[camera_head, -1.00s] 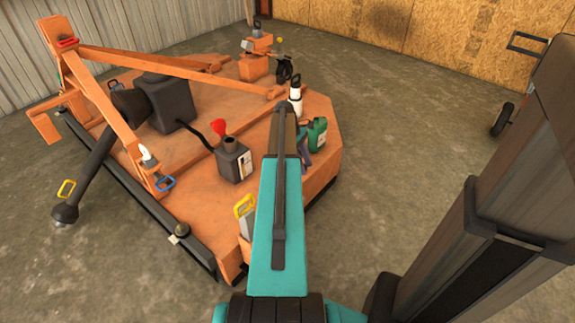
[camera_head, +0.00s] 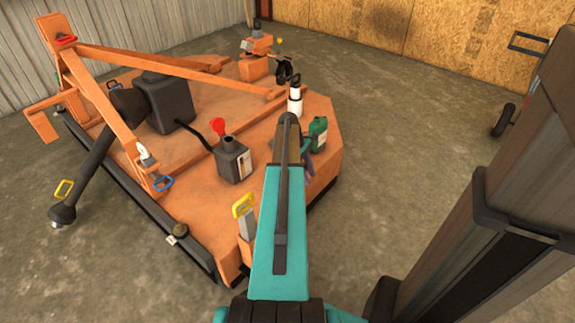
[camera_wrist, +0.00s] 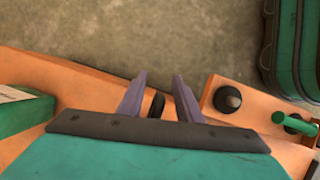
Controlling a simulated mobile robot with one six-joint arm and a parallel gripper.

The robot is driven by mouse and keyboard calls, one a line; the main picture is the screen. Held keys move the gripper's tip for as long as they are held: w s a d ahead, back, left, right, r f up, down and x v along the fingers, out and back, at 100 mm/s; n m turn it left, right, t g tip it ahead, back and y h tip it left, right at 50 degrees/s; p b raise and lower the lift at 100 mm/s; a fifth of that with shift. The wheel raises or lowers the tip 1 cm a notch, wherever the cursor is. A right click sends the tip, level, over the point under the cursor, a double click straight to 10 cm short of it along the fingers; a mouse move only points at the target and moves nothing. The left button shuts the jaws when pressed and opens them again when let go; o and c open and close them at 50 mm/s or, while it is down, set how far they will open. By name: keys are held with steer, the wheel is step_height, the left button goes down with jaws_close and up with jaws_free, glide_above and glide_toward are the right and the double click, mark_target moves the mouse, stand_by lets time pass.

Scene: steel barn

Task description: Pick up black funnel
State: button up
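My gripper (camera_wrist: 160,92) is open, with two purple-grey fingers apart and nothing seen held between them. It is over the edge of the orange machine deck (camera_wrist: 85,75). A small dark rounded thing (camera_wrist: 157,105) shows between the finger bases; it is partly hidden, and I cannot tell whether it is the black funnel. In the head view, my teal arm reaches over the deck's near right side and hides part of it, with a finger showing beside the green jug (camera_head: 317,133). No black funnel can be made out for certain there.
A dark grey can (camera_head: 233,160) with a red piece on top stands left of my arm. A white bottle (camera_head: 295,100) stands beyond the arm. In the wrist view, a green case (camera_wrist: 292,45) is at upper right, near a black knob (camera_wrist: 228,98). Concrete floor lies clear right of the deck.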

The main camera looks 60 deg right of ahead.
stand_by(0.4)
jaws_close()
step_height(320, 180, up, 10)
steer(key=p, duration=0.3)
stand_by(0.5)
stand_by(1.1)
